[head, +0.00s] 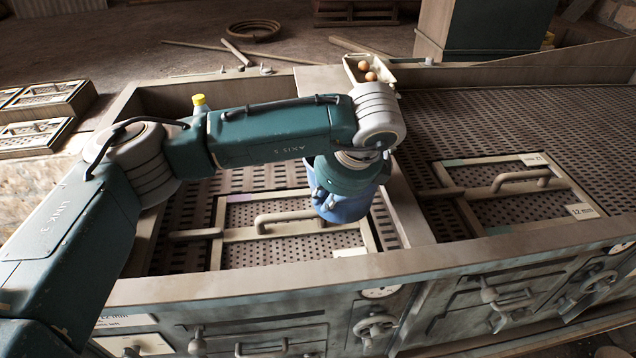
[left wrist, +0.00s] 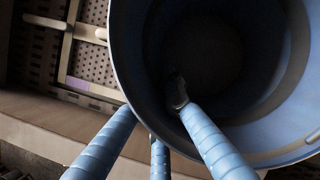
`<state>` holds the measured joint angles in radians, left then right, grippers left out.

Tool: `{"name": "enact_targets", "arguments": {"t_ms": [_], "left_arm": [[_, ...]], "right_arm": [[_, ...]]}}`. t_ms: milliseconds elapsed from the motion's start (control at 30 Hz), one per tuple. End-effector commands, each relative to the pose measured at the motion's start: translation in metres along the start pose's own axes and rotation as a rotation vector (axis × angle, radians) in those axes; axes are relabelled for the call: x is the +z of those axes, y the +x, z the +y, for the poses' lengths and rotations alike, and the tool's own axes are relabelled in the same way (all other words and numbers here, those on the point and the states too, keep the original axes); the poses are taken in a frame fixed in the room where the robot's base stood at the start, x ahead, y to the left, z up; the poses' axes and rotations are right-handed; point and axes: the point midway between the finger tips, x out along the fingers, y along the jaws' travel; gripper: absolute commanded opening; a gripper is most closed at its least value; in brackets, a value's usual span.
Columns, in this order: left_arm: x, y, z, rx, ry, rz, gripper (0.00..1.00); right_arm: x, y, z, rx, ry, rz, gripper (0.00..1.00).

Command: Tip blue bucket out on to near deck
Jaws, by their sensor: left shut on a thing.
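The blue bucket (head: 352,207) is under the end of my left arm, above the right part of the left perforated deck (head: 262,180). My left gripper (head: 328,194) is shut on its rim. The left wrist view looks into the bucket (left wrist: 268,135), with one finger of the gripper (left wrist: 156,112) inside the wall and two outside. The bucket's inside is dark, and I cannot tell what it holds. In the head view the gripper and arm hide its mouth. I cannot tell whether its base touches the deck. My right gripper is not in view.
A barred handle (head: 290,217) stands up from a framed panel in the left deck. A divider (head: 405,205) separates it from the right deck (head: 480,125). A yellow-capped bottle (head: 199,102) and a tray with round brown items (head: 368,70) stand at the back edge.

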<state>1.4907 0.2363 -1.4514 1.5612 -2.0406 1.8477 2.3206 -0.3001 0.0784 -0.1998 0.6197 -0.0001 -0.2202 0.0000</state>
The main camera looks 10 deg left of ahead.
Motion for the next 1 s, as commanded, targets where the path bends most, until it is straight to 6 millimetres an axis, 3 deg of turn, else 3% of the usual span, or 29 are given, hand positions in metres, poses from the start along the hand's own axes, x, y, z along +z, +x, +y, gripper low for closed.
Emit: {"name": "enact_targets", "arguments": {"t_ms": [433, 1000], "left_arm": [[0.002, -0.004, -0.001, -0.003, -0.002, 0.001, 0.0], [0.028, -0.065, -0.011, -0.003, -0.002, 0.001, 0.0]], "right_arm": [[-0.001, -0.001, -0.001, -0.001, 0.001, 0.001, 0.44], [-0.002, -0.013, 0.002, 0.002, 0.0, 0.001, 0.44]]}}
